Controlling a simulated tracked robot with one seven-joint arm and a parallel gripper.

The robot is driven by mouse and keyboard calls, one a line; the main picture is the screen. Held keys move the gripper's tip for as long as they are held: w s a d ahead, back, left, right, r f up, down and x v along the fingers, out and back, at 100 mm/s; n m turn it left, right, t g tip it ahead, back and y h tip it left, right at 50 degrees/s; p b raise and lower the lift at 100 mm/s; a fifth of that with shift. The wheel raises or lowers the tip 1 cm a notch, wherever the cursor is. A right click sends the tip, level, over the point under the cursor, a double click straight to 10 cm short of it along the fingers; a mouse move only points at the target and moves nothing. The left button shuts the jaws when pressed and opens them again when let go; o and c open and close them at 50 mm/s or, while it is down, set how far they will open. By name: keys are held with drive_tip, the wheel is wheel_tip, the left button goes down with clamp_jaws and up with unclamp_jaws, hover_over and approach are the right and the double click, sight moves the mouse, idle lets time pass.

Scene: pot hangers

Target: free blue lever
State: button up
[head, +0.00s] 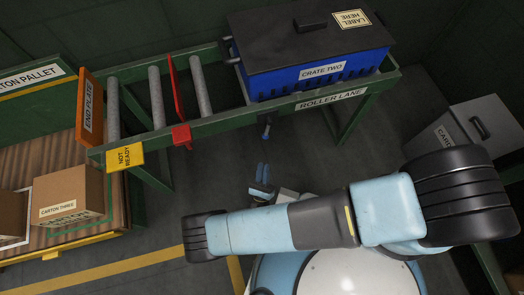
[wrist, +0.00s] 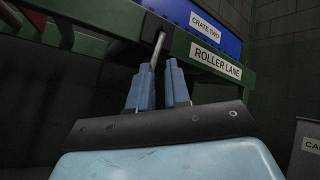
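The blue lever (head: 267,131) hangs below the front rail of the roller lane, under the left part of crate two. In the wrist view its grey rod (wrist: 158,46) runs down from the rail toward my fingertips; its lower end is partly hidden there. My gripper (head: 262,168) is below the lever in the head view, with a gap between the two. In the wrist view my gripper (wrist: 160,66) points up at the lever, its two blue fingers apart with a dark gap between them. I see no clear contact.
Crate two (head: 318,66), blue with a black lid, sits on the roller lane (head: 225,122). Carton three (head: 69,194) lies on the pallet at left. A grey bin (head: 468,129) stands at right.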

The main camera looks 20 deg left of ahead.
sight(267, 129)
drive_tip(key=a+r+m+g+h, duration=0.1)
drive_tip(key=a+m+h, duration=0.1)
drive_tip(key=m, duration=0.4)
drive_tip(key=a+r+m+g+h, duration=0.1)
drive_tip(key=a+m+h, duration=0.1)
drive_tip(key=m+h, duration=0.2)
drive_tip(key=a+r+m+g+h, duration=0.1)
drive_tip(key=a+r+m+h, duration=0.1)
drive_tip(key=m+h, duration=0.2)
drive_tip(key=shift+w+a+m+g, duration=0.2)
drive_tip(key=shift+m, duration=0.7)
drive_tip(key=shift+w+a+m+g, duration=0.15)
drive_tip(key=shift+w+m+g, duration=0.05)
drive_tip(key=shift+m, duration=0.7)
clamp_jaws()
drive_tip(key=s+a+r+m+g+h, duration=0.15)
drive_tip(key=a+m+g, duration=0.4)
drive_tip(key=m, duration=0.65)
drive_tip(key=w+d+m, duration=0.1)
drive_tip(key=w+d, duration=0.5)
drive_tip(key=w, duration=0.5)
drive_tip(key=shift+f, duration=0.35)
drive_tip(key=shift+d, duration=0.1)
